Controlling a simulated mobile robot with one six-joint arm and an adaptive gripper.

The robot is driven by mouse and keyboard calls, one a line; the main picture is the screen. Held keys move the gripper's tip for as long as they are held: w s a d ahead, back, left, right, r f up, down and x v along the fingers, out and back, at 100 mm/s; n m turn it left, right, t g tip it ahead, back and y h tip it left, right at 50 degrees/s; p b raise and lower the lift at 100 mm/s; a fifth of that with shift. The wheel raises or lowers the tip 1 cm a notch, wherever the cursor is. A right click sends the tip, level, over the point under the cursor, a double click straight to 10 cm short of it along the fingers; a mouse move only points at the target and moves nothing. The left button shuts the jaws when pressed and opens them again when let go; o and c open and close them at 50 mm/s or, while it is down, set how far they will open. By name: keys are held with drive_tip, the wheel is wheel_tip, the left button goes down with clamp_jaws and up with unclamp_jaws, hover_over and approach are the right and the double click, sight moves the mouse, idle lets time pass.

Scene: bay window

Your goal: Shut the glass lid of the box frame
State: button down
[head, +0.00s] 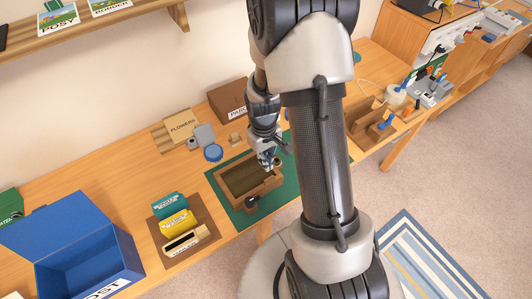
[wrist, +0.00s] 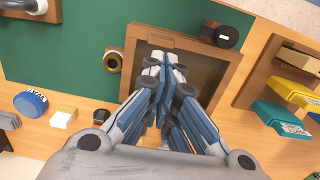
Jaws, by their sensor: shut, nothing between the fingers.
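The wooden box frame (head: 262,189) lies on a green mat on the bench. Its wooden rim (wrist: 233,73) surrounds a dark brownish inside in the wrist view. Clear glass is hard to make out, so I cannot tell the lid's angle. My gripper (head: 268,165) is over the right end of the frame in the head view. In the wrist view my gripper (wrist: 165,62) points down over the frame with its fingers together and empty, hiding part of the inside and the near rim. Whether the fingertips touch the frame or glass is unclear.
A black knob-like piece (wrist: 228,37) is beside the frame, and a brass ring-like piece (wrist: 113,61) is at another side. The green mat (wrist: 80,40) has bare room.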

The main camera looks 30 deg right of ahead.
wheel_tip(320, 180, down, 5)
drive_tip(key=shift+s+f+b, duration=0.15)
drive_tip(key=shift+f+b, duration=0.05)
drive_tip(key=shift+b, duration=0.55)
drive_tip(key=shift+s+f+b, duration=0.2)
drive_tip(key=shift+f+b, duration=0.25)
drive_tip(key=shift+f, duration=0.25)
drive_tip(key=shift+w+r+p, duration=0.1)
drive_tip(key=shift+r+p, duration=0.3)
drive_tip(key=shift+r, duration=0.1)
wheel_tip(320, 180, up, 13)
drive_tip(key=p, duration=0.5)
drive_tip(key=shift+r, duration=0.15)
